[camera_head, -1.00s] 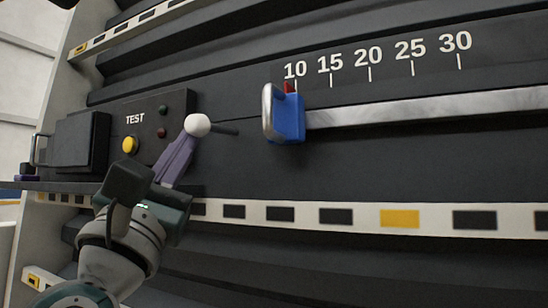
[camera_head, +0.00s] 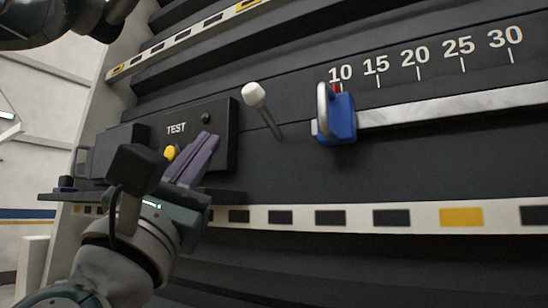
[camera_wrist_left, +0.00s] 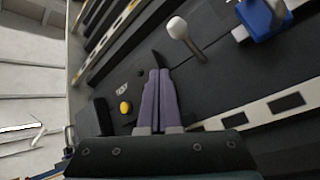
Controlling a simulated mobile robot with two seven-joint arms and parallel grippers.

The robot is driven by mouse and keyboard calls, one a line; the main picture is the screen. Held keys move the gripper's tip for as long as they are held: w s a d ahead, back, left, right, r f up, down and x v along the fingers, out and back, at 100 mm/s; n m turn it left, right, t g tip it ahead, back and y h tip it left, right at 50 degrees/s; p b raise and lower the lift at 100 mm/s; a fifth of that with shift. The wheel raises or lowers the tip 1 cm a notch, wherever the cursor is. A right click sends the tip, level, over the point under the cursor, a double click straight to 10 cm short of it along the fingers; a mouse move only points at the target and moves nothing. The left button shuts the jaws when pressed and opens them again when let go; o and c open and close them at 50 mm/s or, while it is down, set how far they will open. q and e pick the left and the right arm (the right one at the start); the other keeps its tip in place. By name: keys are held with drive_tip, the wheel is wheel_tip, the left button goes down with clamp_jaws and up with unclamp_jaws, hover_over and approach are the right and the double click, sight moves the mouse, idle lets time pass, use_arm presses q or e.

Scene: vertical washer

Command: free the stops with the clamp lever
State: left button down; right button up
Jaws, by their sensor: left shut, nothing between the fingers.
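The clamp lever (camera_head: 266,112) has a white ball knob and a thin dark rod. It points up and slightly left from the dark panel. In the left wrist view the lever (camera_wrist_left: 186,38) stands above and right of the fingertips. My left gripper (camera_head: 206,139) has purple fingers pressed together, empty, in front of the test box. Its tips are below and left of the knob, apart from it. A blue stop (camera_head: 341,118) with a metal handle sits on the rail's left end, just below the 10 mark. It also shows in the left wrist view (camera_wrist_left: 262,18).
The pale rail (camera_head: 450,105) runs right under the scale numbers. The black test box (camera_head: 222,125) with a yellow button (camera_head: 170,153) is behind my left gripper. A striped ledge (camera_head: 300,217) runs below. The panel between lever and ledge is clear.

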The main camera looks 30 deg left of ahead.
use_arm(q)
drive_tip(key=s+d, duration=0.1)
drive_tip(key=s, duration=0.5)
drive_tip(key=shift+s+r, duration=0.15)
drive_tip(key=shift+r, duration=0.25)
drive_tip(key=w+d+f+m+g+h+p, duration=0.2)
drive_tip(key=d+f+m+g+h+p, duration=0.65)
drive_tip(key=m, duration=1.45)
drive_tip(key=s+d+f+m+g+h, duration=0.1)
drive_tip(key=s+f+m+g, duration=0.25)
drive_tip(key=f, duration=0.35)
drive_tip(key=s+d+f+m+g+h, duration=0.1)
drive_tip(key=s+d+f+m+g, duration=0.15)
drive_tip(key=f+m+g, duration=0.35)
drive_tip(key=s+a+f+m+g+y+p, duration=0.3)
drive_tip(key=s+a+f, duration=0.4)
drive_tip(key=s, duration=0.4)
drive_tip(key=shift+a+g+y, duration=0.15)
drive_tip(key=shift+g+y, duration=0.7)
drive_tip(key=shift+g, duration=0.05)
